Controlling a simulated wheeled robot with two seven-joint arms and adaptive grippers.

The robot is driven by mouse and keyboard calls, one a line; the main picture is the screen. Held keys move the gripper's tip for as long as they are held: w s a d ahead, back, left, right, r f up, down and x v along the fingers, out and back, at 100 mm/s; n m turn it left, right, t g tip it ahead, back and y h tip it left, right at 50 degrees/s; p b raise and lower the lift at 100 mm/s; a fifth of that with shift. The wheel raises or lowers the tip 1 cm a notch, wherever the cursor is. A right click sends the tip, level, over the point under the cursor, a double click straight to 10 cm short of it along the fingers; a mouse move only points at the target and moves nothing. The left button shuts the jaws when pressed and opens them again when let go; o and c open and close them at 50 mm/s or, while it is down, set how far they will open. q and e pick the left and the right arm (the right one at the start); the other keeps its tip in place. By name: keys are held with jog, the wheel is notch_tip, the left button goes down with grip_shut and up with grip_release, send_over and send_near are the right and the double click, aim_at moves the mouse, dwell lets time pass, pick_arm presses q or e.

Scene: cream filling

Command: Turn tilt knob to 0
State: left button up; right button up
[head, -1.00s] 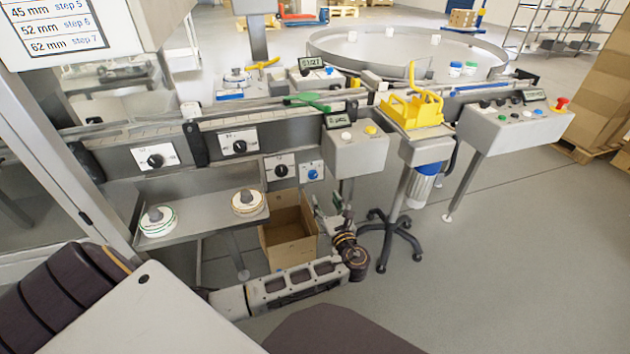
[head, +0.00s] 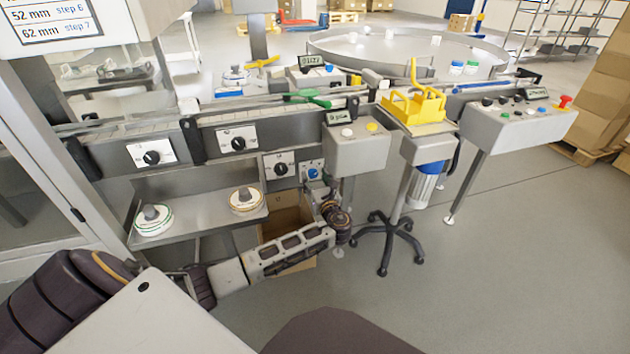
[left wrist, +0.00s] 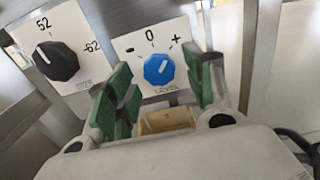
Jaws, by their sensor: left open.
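A blue knob (left wrist: 159,70) sits on a white plate marked minus, 0 and plus. Its pale pointer leans up and to the right, between 0 and plus. The label below is partly hidden and seems to read LEVEL. The knob also shows small in the head view (head: 313,173). My left gripper (left wrist: 160,66) has green fingers, which are open and empty. They stand on either side of the knob in the picture; I cannot tell whether they touch it. In the head view, my left gripper (head: 322,190) is small, just below the knob. My right gripper is not in view.
A black knob (left wrist: 56,62) marked 52 and 62 is left of the blue one. Two more black knobs (head: 152,158) (head: 238,143) are further left. A shelf (head: 190,206) carries two round parts. A cardboard box (head: 286,221) stands under the machine, behind my left arm.

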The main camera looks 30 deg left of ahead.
pick_arm(q)
jog(key=shift+w+a, duration=0.15)
jog(key=shift+a, duration=0.05)
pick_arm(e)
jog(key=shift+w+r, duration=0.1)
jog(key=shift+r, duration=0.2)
pick_arm(q)
jog(key=shift+c, duration=0.3)
jog(key=c, duration=1)
jog(key=shift+o, duration=0.2)
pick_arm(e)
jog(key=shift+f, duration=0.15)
